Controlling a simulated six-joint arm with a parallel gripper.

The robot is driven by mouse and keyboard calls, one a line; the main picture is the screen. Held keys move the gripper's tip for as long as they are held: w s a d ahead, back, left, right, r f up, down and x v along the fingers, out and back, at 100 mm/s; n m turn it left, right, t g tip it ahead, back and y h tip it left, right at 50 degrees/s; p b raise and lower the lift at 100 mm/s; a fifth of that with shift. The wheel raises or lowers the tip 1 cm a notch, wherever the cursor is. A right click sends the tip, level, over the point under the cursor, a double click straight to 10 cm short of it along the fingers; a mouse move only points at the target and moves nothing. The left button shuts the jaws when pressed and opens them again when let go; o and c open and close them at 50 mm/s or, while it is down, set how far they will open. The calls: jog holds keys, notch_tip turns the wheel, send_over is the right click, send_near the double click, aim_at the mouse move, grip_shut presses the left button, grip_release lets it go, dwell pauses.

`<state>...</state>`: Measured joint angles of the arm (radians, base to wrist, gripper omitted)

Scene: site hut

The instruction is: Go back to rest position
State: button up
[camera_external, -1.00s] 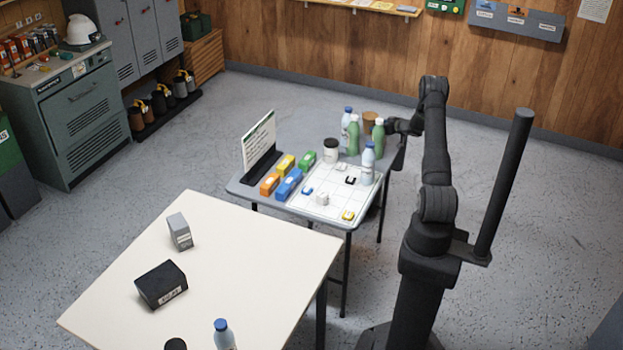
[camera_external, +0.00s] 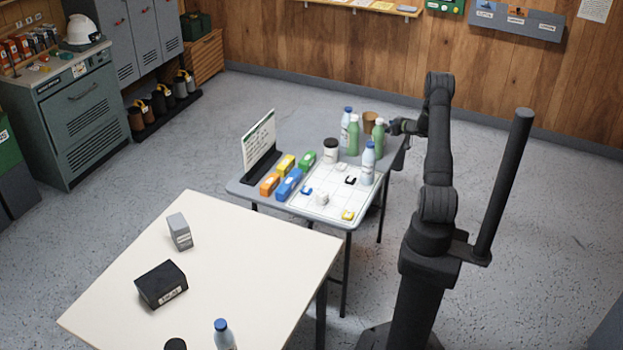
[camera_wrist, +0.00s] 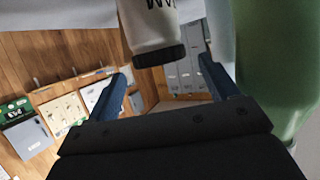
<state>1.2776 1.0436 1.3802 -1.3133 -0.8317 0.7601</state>
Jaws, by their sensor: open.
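My gripper (camera_external: 397,127) is at the far right end of the small grey table (camera_external: 318,146), just right of the green bottles (camera_external: 379,136). In the wrist view its two blue fingers (camera_wrist: 165,88) are spread apart with nothing held between them. Past the fingertips, a white container with a dark lid (camera_wrist: 152,30) appears upside down at the top. A green bottle (camera_wrist: 275,75) fills the right side, close to the right finger. Whether either touches the fingers cannot be told.
Blue-capped bottles (camera_external: 368,165), a white jar (camera_external: 331,151) and a brown cup (camera_external: 370,120) crowd the table near my gripper. Coloured blocks (camera_external: 289,184), a white grid board (camera_external: 325,206) and an upright sign (camera_external: 259,142) stand further left. A cream table (camera_external: 235,270) is in front. Floor right of my arm is clear.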

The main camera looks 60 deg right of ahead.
jog(key=x, duration=0.4)
jog(key=shift+a, duration=0.1)
notch_tip(320, 180, up, 4)
jog(key=s+r, duration=0.7)
jog(key=s, duration=0.4)
notch_tip(320, 180, up, 11)
jog(key=w+a+r+y, duration=0.1)
jog(key=w+a, duration=0.3)
jog(key=w, duration=0.4)
jog(key=w+a+r+n, duration=0.1)
jog(key=w+a, duration=0.3)
jog(key=w, duration=0.5)
jog(key=w+a+r+n+t+y, duration=0.1)
jog(key=w+a, duration=0.4)
jog(key=w, duration=0.3)
jog(key=shift+w+y, duration=0.3)
jog(key=shift+w, duration=0.05)
